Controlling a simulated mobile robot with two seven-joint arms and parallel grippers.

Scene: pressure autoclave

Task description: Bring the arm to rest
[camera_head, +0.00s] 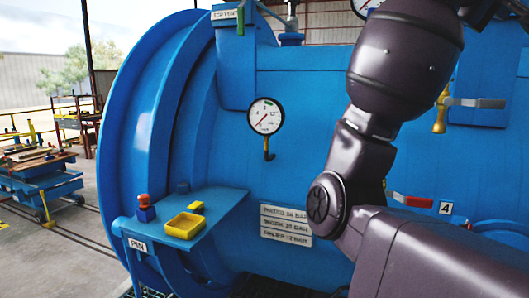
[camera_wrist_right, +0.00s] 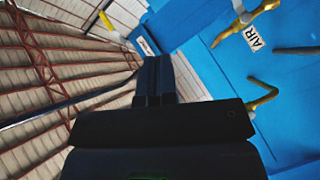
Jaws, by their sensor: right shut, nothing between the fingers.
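My right arm comes in from the lower right in the head view, bends at the elbow and rises in front of the blue autoclave (camera_head: 300,130). Its dark wrist end runs to the top right edge, where the fingers cannot be made out. In the right wrist view my right gripper (camera_wrist_right: 158,70) points upward with its two dark fingers together and nothing between them. My left gripper is in neither view.
A pressure gauge (camera_head: 266,116) sits on the vessel. A blue shelf (camera_head: 222,208) holds a yellow tray (camera_head: 185,225) and a red-topped blue piece (camera_head: 145,208). A red-handled valve (camera_head: 413,200) and a brass valve (camera_head: 440,112) are close to my arm. A blue cart (camera_head: 40,185) stands far left.

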